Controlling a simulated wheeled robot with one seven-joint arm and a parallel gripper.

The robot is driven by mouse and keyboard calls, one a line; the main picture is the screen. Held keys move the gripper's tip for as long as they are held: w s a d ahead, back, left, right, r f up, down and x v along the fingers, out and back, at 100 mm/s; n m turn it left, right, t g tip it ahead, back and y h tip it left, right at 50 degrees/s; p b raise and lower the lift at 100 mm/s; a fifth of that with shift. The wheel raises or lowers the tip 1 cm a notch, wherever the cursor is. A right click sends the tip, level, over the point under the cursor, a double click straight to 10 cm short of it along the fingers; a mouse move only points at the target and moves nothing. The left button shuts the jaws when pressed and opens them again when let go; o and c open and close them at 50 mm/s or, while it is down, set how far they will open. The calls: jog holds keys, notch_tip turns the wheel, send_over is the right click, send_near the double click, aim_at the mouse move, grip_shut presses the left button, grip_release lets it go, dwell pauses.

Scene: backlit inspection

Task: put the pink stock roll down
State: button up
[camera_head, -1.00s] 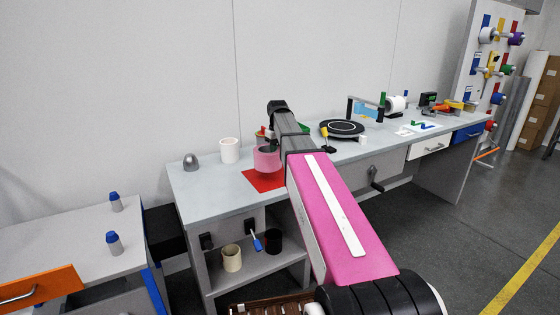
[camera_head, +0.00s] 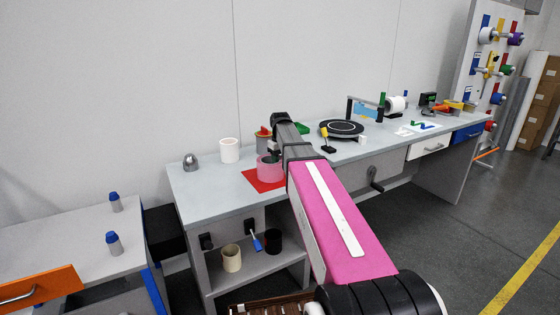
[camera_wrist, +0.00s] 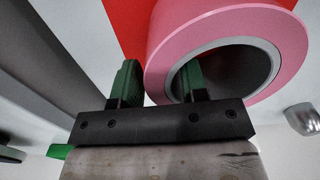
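The pink stock roll (camera_head: 270,170) is a short ring with a grey core, upright over the red mat (camera_head: 252,177) near the bench's left end. Whether its base touches the mat I cannot tell. My gripper (camera_head: 276,150) is at the roll's upper rim. In the wrist view my gripper (camera_wrist: 160,85) straddles the wall of the roll (camera_wrist: 225,22), one green finger inside the core and one outside, closed about the wall. The red mat (camera_wrist: 122,22) shows behind it. The finger contact is partly hidden.
A white roll (camera_head: 230,150) and a grey dome (camera_head: 190,162) stand left of the mat. A red container (camera_head: 263,132) and a green tray (camera_head: 302,128) are behind my gripper. A black turntable (camera_head: 341,128) is to the right. The bench's front left is clear.

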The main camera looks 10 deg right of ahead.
jog(key=shift+o, duration=0.6)
